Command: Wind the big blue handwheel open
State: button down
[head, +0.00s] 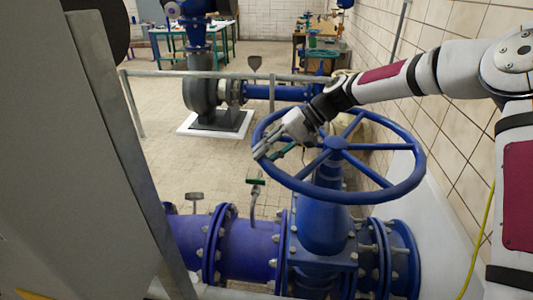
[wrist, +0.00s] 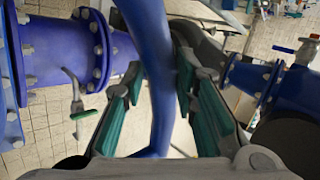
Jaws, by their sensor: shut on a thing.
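The big blue handwheel (head: 400,195) lies nearly flat on top of a blue valve body (head: 325,215) in the head view. My gripper (head: 262,154) is at the left part of its rim, reaching in from the right across the far side of the wheel. In the wrist view the blue rim (wrist: 158,85) runs between the two green-padded fingers (wrist: 155,115) of my gripper. The gripper is shut on the rim. A small part of the rim is hidden behind the fingers in the head view.
A large blue flanged pipe (head: 245,245) runs below the wheel, with a small green-handled valve (head: 256,183) on it. A tiled wall (head: 470,50) is close on the right. A grey panel (head: 75,170) fills the left. A metal rail (head: 160,73) and a pump (head: 202,95) stand behind.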

jog(key=c, duration=1.3)
grip_release()
jog(key=shift+s+d+r, duration=0.1)
jog(key=shift+s, duration=0.45)
jog(key=shift+w, duration=0.15)
jog(key=v, duration=1.2)
